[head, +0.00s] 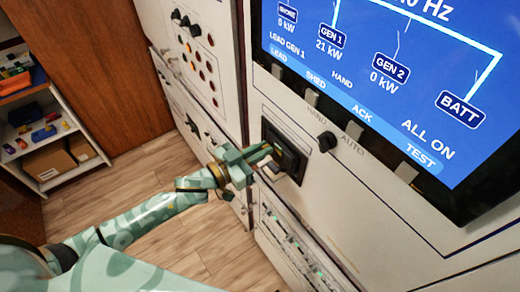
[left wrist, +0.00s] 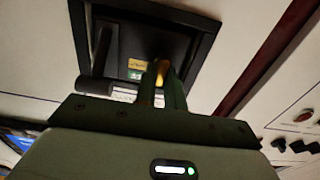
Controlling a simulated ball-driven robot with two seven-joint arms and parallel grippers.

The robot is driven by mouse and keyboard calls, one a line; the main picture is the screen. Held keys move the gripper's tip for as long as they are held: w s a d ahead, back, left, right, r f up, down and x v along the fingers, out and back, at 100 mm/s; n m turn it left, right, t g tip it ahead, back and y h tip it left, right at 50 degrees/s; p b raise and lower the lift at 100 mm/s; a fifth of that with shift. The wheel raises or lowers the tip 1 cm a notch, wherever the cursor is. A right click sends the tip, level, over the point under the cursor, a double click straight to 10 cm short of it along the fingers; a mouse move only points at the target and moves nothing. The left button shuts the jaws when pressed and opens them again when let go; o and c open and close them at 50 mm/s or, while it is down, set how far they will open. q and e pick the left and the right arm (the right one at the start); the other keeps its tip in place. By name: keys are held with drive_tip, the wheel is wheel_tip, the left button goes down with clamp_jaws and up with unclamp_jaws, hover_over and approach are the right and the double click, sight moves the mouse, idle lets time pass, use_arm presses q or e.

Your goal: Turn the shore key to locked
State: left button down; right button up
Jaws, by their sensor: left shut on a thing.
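My left gripper (head: 266,151) reaches from the left to a black recessed unit (head: 294,153) in the white panel below the screen. In the left wrist view the fingers (left wrist: 162,74) are shut on a small yellow-orange piece, the shore key (left wrist: 162,68), in front of the recess (left wrist: 181,45). The fingers cover most of the key, so I cannot tell which way it points. A dark upright handle (left wrist: 102,50) stands left of the fingers. Small yellow and green labels (left wrist: 137,69) show between them. My right gripper is not in view.
A large blue screen (head: 390,80) fills the upper right. A black selector knob (head: 327,141) sits right of the recess. A cabinet with coloured lamps (head: 196,60) stands to its left. A shelf with boxes (head: 50,155) is far left, and the wooden floor is clear.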

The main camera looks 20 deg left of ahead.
use_arm(q)
drive_tip(key=shift+m, duration=0.3)
drive_tip(key=m, duration=0.3)
drive_tip(key=shift+s+d+m+p, duration=0.1)
drive_tip(key=shift+m+p, duration=0.2)
drive_tip(key=shift+p, duration=0.05)
drive_tip(key=m, duration=0.5)
drive_tip(key=shift+s+d+f+m, duration=0.1)
drive_tip(key=shift+d+f+m, duration=0.05)
drive_tip(key=shift+m, duration=0.15)
drive_tip(key=m+b, duration=0.1)
drive_tip(key=m, duration=0.2)
drive_tip(key=shift+f+m, duration=0.15)
drive_tip(key=shift+m, duration=0.15)
drive_tip(key=shift+s+f+m+b, duration=0.15)
drive_tip(key=shift+m+b, duration=0.4)
drive_tip(key=shift+m, duration=1.65)
drive_tip(key=c, duration=1.5)
unclamp_jaws()
